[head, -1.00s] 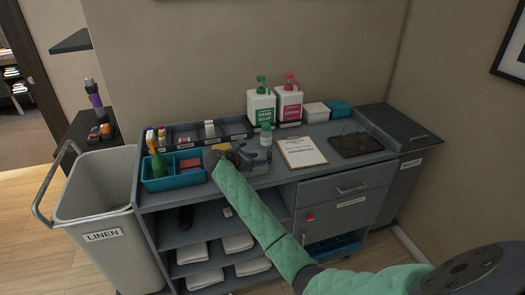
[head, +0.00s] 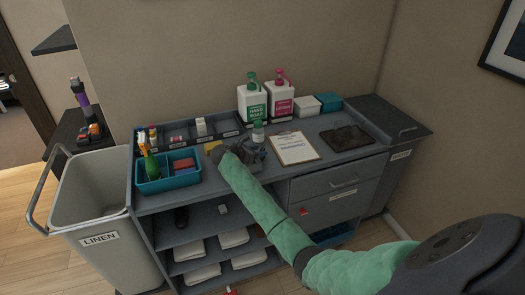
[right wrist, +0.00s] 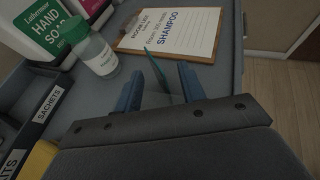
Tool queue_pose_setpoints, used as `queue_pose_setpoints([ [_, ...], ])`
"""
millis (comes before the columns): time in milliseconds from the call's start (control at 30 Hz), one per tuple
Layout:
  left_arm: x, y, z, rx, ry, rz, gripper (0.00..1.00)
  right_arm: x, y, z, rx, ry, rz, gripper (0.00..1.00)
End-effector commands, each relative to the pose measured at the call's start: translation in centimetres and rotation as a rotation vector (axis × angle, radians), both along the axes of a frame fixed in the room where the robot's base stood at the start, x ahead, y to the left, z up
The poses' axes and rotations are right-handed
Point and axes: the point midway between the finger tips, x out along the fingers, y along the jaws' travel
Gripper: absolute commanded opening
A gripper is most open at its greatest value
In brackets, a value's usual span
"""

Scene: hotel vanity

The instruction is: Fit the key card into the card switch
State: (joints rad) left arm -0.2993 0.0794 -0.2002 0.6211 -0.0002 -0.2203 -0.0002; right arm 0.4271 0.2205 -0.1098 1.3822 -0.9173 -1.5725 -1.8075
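My right gripper (head: 252,154) is low over the cart top, just in front of the small clear bottle. In the right wrist view its two blue fingers (right wrist: 160,90) stand apart. A thin teal strip (right wrist: 154,66) shows between and beyond the fingertips; I cannot tell whether it is a pen or a card edge. No gripped object is clear, and the grey patch between the fingers is too dark to make out. I cannot pick out the key card or the card switch in either view. My left gripper is out of view.
The small bottle (right wrist: 93,52) and the clipboard (head: 293,148) are close to the gripper. Soap (head: 252,103) and lotion (head: 280,98) bottles stand behind. A teal caddy (head: 167,184) is left, a dark tray (head: 346,139) right. The linen bin (head: 92,195) stands beside the cart.

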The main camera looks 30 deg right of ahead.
Motion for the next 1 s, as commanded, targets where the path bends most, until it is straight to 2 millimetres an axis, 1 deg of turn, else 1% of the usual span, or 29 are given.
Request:
queue_pose_setpoints([
  [33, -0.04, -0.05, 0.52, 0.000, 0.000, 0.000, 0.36, 0.06, -0.44, 0.04, 0.000, 0.001, 0.000, 0.40],
  [133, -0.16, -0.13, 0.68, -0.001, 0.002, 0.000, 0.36, 0.13, -0.90, -0.33, 0.001, 0.000, 0.000, 0.40],
  [367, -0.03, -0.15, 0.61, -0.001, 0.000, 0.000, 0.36, 0.16, -1.02, -0.51, 0.001, -0.001, 0.001, 0.40],
  [400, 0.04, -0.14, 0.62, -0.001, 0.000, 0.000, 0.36, 0.16, -1.01, -0.50, 0.001, -0.001, 0.001, 0.38],
  [600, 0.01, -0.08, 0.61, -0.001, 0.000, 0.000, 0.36, 0.17, -1.00, -0.48, 0.001, -0.001, 0.001, 0.00],
  [1000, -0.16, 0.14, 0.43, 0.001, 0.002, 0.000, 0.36, 0.18, -0.98, -0.42, 0.001, -0.001, 0.001, 0.00],
])
